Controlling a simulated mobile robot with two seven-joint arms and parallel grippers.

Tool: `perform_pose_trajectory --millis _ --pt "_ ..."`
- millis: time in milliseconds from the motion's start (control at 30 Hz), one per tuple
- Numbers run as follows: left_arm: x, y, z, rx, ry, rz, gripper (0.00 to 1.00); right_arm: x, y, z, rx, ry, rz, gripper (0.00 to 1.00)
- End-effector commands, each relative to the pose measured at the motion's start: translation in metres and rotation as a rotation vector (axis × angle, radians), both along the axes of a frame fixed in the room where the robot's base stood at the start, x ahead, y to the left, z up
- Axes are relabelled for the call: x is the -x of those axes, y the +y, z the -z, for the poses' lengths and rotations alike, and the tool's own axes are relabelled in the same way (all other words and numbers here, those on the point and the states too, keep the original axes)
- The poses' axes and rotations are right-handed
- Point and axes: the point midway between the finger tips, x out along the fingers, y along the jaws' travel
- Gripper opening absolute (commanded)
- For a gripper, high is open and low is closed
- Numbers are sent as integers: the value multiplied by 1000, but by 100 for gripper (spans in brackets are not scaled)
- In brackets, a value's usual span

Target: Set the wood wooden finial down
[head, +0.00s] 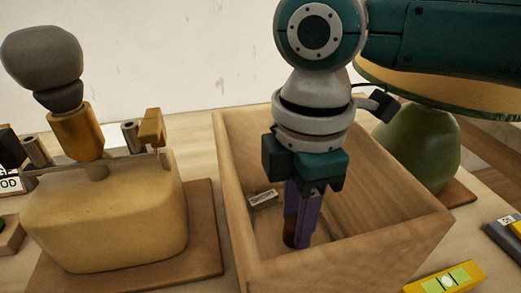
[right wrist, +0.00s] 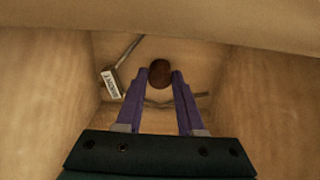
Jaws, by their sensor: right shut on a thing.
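The wooden finial (right wrist: 160,73) is a dark brown rounded piece between the purple fingertips of my right gripper (right wrist: 159,80) in the right wrist view. In the head view my right gripper (head: 298,220) points down inside an open wooden box, and a bit of the brown finial (head: 290,240) shows at its fingertips. The gripper is shut on the finial. I cannot tell whether the finial touches the box floor. My left gripper is not clearly in view.
The wooden box (head: 238,210) has high walls around my right gripper. A small labelled tag (head: 263,197) with a cord lies inside. A yellow level (head: 447,281) lies in front.

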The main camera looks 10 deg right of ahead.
Motion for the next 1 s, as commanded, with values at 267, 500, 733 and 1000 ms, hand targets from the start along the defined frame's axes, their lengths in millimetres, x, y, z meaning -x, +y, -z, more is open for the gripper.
perform_pose_trajectory --millis 267,500,733,1000 --pt "0 0 0 0 0 0 100 0 0 3 0 0 0 58" --pt "0 0 0 0 0 0 100 0 0 2 0 0 0 67" --pt "0 0 -4 0 -1 0 100 -1 0 -11 -1 -3 1 67" --pt "0 0 -18 0 -1 0 100 -1 1 -71 -2 -4 0 67"
